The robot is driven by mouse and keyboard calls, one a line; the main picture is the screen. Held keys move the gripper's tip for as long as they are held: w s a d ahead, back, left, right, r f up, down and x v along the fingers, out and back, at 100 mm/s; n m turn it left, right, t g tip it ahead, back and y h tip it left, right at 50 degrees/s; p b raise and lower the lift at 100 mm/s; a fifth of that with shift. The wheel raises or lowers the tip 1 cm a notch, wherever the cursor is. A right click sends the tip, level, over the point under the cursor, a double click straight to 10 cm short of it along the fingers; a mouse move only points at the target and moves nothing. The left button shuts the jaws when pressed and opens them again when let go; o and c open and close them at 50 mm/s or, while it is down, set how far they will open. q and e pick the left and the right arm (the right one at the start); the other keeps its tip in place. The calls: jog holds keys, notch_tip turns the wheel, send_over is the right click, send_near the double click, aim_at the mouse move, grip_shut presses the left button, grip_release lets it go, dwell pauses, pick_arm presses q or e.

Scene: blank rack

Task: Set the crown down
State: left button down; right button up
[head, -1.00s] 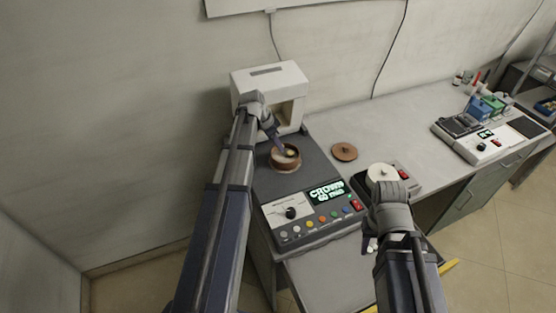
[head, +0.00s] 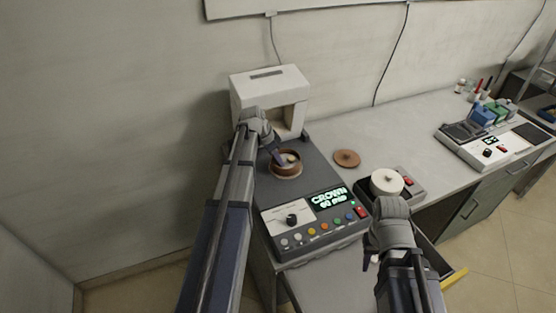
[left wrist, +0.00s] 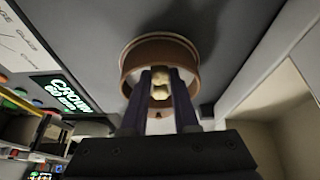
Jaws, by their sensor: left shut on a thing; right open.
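The crown is a small cream-coloured piece (left wrist: 160,84) between my left gripper's fingers in the left wrist view. My left gripper (head: 287,160) is shut on it, inside the rim of a round brown dish (head: 285,171). The dish stands on the dark top of a machine (head: 254,185) whose screen reads CROWN. In the left wrist view, the dish (left wrist: 133,62) surrounds the fingertips and the crown. I cannot tell whether the crown touches the dish floor. My right gripper (head: 373,259) is open at the machine's right, partly hidden by its own wrist.
A white arched housing (head: 262,92) stands behind the dish. A brown lid-like disc (head: 346,158) lies on the bench to the right. A small device with a pale round top (head: 387,182) sits near my right arm. The bench between there and the far-right instrument (head: 485,146) is mostly clear.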

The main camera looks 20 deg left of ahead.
pick_arm(q)
jog(key=c, duration=0.9)
grip_release()
jog(key=shift+f, duration=0.1)
jog(key=shift+c, duration=0.2)
jog(key=p+v, duration=1.1)
jog(key=v, duration=0.1)
jog(key=shift+r, duration=0.2)
jog(key=shift+d+f, duration=0.1)
jog(key=s+d+g, duration=0.1)
jog(key=s+d, duration=0.2)
jog(key=d, duration=0.3)
jog(key=s+d+f+n+g+y, duration=0.1)
jog(key=s+d, duration=0.2)
jog(key=d, duration=0.4)
jog(key=s+d+g, duration=0.1)
jog(key=s+d, duration=0.1)
jog(key=d, duration=0.4)
jog(key=s+d+n+y, duration=0.2)
jog(key=s+d+y, duration=0.1)
jog(key=s+d, duration=0.8)
jog(key=shift+s+d+f+n+g, duration=0.2)
jog(key=shift+s+f+n+g, duration=0.15)
jog(key=shift+s, duration=0.6)
